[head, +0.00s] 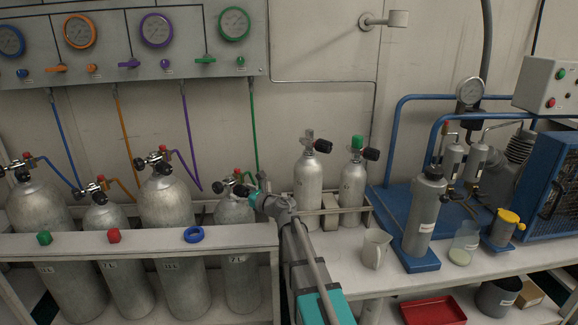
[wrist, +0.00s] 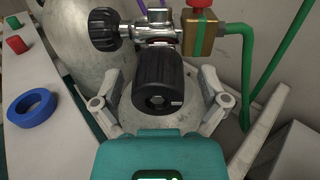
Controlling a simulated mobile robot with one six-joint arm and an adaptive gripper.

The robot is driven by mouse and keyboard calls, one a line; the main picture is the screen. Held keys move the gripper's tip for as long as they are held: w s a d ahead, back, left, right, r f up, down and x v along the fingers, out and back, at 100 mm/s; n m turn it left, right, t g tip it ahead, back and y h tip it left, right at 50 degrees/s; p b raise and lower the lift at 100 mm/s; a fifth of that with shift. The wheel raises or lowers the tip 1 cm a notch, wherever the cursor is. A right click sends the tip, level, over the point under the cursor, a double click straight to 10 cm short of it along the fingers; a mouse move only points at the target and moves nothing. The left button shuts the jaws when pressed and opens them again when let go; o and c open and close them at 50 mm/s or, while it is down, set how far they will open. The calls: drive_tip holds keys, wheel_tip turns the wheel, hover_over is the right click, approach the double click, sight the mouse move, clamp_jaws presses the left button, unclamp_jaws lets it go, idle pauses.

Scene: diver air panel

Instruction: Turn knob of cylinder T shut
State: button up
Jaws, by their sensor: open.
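No letter T is legible on any cylinder. My gripper (head: 258,192) is at the valve of the rightmost cylinder in the rack (head: 234,212), which has a green hose. In the wrist view, my gripper (wrist: 158,104) is open, one finger on each side of a black ribbed knob (wrist: 158,82). The knob points toward the camera; I cannot tell whether the fingers touch it. A second black knob (wrist: 101,29) sticks out left from the same chrome valve (wrist: 150,36). A brass block (wrist: 202,32) with a red top and the green hose (wrist: 246,70) joins on the right.
Several other silver cylinders (head: 168,205) stand left in the white rack (head: 140,242). A blue ring (head: 194,235) and green and red caps lie on its rail. Two small cylinders (head: 308,180) stand right of my gripper. The gauge panel (head: 115,62) is above.

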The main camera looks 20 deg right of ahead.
drive_tip(key=shift+n, duration=0.7)
drive_tip(key=v, duration=1.4)
drive_tip(key=shift+s, duration=0.15)
drive_tip(key=d+r+m+h+p, duration=0.4)
drive_tip(key=r+m+h+p, duration=0.5)
drive_tip(key=m, duration=0.5)
drive_tip(key=d+r+m+h+p, duration=0.4)
drive_tip(key=r+m+h+p, duration=0.35)
drive_tip(key=m+p, duration=0.6)
drive_tip(key=s+a+r+m+g+y+p, duration=0.2)
drive_tip(key=s+a+m+g+y+p, duration=0.1)
drive_tip(key=s+a+m+g+p, duration=0.4)
drive_tip(key=s+m+g+p, duration=0.3)
drive_tip(key=s+m+p, duration=0.1)
drive_tip(key=m+p, duration=0.1)
drive_tip(key=shift+a+r+m+p, duration=0.25)
drive_tip(key=shift+m+p, duration=0.15)
drive_tip(key=shift+m, duration=0.35)
